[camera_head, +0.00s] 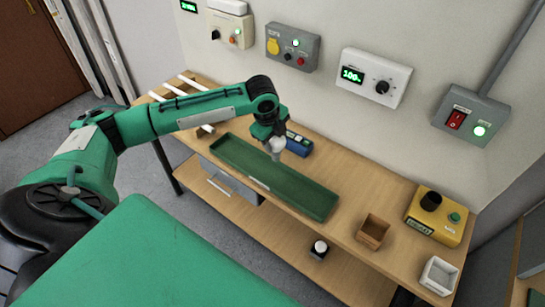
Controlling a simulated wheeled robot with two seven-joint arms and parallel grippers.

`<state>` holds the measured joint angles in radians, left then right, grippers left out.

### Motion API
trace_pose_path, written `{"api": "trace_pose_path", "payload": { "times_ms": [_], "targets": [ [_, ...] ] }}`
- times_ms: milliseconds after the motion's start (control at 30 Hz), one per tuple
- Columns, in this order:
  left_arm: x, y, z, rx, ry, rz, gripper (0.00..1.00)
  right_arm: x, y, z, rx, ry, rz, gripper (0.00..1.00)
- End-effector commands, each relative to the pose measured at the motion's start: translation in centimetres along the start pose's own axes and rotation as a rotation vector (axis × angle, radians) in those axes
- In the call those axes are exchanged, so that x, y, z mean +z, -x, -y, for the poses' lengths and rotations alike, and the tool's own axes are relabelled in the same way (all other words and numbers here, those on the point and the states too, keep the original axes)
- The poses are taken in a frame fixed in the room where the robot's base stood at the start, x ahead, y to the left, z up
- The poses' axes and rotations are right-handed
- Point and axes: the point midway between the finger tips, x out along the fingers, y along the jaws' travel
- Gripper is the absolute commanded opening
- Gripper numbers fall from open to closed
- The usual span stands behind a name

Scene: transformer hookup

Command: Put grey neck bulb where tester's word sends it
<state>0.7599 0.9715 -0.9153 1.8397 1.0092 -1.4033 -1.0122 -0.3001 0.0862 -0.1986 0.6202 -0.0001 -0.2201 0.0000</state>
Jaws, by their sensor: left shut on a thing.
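My left gripper (272,132) points down over the back part of the long green tray (232,151). It is shut on a small pale bulb (277,147), which hangs below the fingers. I cannot make out the neck's colour, or whether the bulb touches anything. A yellow box (453,237) with a black round socket on top, a green button and a small label or display stands at the table's right end; I take it for the tester, and its word is too small to read. My right gripper is not in view.
A blue device (299,144) lies just right of the gripper. A brown open box (373,232) and a white open box (438,275) stand at the table's right. A dark item with a white top (319,249) is on the lower shelf. Control boxes line the wall.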

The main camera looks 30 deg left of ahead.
Motion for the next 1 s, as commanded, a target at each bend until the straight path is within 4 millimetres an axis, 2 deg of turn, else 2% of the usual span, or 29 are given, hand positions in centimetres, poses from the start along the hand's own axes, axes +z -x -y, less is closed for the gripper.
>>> {"api": "trace_pose_path", "payload": {
  "times_ms": [100, 200, 467, 700, 1000],
  "targets": [
    [-0.1, -2.8, -0.8, 0.004, 0.001, -0.001, 0.28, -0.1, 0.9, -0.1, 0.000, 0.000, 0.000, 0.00],
    [0.0, -4.6, -1.3, 0.002, 0.001, 0.000, 0.28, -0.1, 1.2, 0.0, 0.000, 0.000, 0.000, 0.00],
    [0.0, -6.7, -1.8, 0.000, 0.001, 0.000, 0.28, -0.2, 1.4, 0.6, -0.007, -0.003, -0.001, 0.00],
    [-0.1, -9.9, -2.6, 0.000, 0.001, -0.001, 0.28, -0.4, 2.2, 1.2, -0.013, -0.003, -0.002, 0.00],
    [0.0, -10.4, -2.8, -0.001, 0.000, 0.000, 0.28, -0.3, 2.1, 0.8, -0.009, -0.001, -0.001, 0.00]
  ]
}}
